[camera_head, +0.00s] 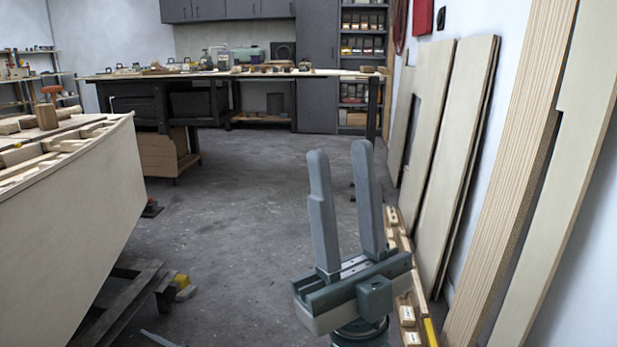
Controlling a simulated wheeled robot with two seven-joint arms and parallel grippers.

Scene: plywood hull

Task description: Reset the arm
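My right gripper (340,152) stands up in the lower middle of the camera_head view, its two long grey fingers pointing upward. There is a clear gap between the fingers and nothing is held in it. It is in the air above the concrete floor, apart from the hull and the boards. A small grey sliver at the bottom edge, left of centre, may be a tip of my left gripper; too little of it shows to tell its state.
The plywood hull (70,215) stands at left on a dark wooden trestle (118,305). Tall boards (520,150) lean on the right wall, with wooden blocks (407,316) along their foot. A workbench (135,98) stands at the back. The floor (235,215) between is mostly clear.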

